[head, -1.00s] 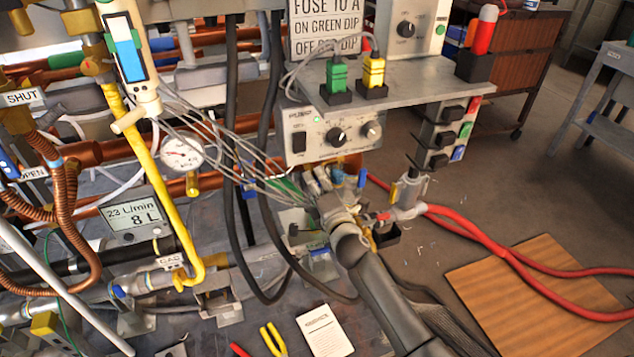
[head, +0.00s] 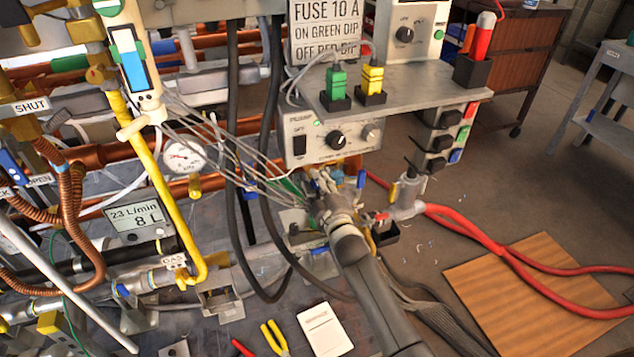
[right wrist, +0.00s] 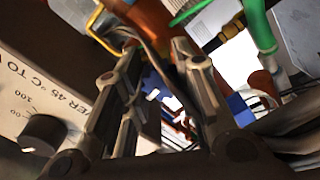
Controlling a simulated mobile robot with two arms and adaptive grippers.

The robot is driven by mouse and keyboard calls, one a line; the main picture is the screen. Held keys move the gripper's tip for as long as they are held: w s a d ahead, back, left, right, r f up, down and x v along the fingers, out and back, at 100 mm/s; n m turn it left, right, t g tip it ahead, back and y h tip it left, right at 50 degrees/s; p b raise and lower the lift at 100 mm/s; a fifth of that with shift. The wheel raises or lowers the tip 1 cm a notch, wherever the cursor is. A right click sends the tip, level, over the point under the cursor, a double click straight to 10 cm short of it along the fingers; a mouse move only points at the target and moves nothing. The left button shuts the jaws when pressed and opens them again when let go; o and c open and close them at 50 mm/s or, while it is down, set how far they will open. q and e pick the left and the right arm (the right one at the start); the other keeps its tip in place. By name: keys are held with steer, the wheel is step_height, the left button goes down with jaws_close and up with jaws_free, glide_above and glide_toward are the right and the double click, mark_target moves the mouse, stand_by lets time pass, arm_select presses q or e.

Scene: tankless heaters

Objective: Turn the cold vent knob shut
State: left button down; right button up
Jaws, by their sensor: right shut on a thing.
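My right gripper (head: 318,182) reaches in from the bottom, among hoses and pipe fittings below the pump control box. Its two fingers (right wrist: 160,75) show in the right wrist view, with a gap between them. They are shut on a small part that I take to be the cold vent knob. The fingers and the clutter hide most of it, so its shape and angle cannot be made out. A copper pipe (right wrist: 152,18) runs close to the fingertips. My left gripper is not in view.
The pump control box (head: 302,147) hangs just above the gripper; its dial (right wrist: 42,133) is close to the fingers. Black cables (head: 236,130) and thin grey wires (head: 225,148) pass to the left. Red hoses (head: 470,230) lie on the floor at right.

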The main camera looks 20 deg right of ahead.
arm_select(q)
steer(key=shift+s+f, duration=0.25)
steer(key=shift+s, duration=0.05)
arm_select(e)
steer(key=shift+f+m, duration=0.1)
steer(key=shift+m, duration=0.2)
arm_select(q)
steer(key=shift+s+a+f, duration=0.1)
arm_select(e)
steer(key=o, duration=1.1)
steer(key=shift+c, duration=0.2)
steer(key=shift+s, duration=0.15)
steer(key=s, duration=1.1)
steer(key=shift+s+d, duration=0.2)
steer(key=shift+s, duration=0.2)
